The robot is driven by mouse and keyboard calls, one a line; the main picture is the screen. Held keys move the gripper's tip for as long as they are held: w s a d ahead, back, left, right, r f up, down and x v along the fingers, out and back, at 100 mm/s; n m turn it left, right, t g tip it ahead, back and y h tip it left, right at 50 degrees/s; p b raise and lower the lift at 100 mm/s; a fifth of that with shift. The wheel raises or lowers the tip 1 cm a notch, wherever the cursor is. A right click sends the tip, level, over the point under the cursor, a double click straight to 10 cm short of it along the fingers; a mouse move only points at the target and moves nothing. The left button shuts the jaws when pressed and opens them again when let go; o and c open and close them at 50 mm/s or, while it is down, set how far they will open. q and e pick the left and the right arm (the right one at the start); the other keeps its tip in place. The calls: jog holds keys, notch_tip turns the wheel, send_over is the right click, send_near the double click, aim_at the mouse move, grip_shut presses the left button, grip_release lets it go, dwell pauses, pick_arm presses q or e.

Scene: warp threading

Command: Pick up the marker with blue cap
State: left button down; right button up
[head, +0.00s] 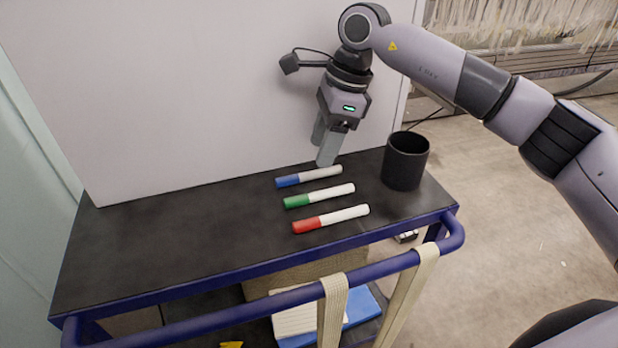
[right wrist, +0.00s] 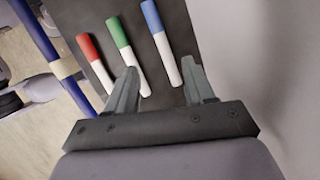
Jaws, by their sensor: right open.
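The marker with blue cap (head: 308,177) lies on the black cart top, farthest back of three markers, its cap to the left and white body to the right. My right gripper (head: 325,150) is above and just behind its white end, pointing down, open and empty. In the right wrist view the blue-capped marker (right wrist: 160,40) has its white end between the two fingertips of the right gripper (right wrist: 160,85); the height gap is hard to judge there. My left gripper is not in view.
A green-capped marker (head: 319,196) and a red-capped marker (head: 331,219) lie in front of it. A black cup (head: 406,161) stands to the right. A white board (head: 200,90) rises behind the cart top (head: 170,240), whose left part is clear.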

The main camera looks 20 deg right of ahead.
aim_at(310, 173)
jog(key=x, duration=0.4)
jog(key=b+x, duration=0.1)
jog(key=x, duration=0.1)
jog(key=shift+w+a+r, duration=0.1)
jog(key=shift+w+a, duration=0.05)
jog(key=shift+w, duration=0.2)
grip_shut()
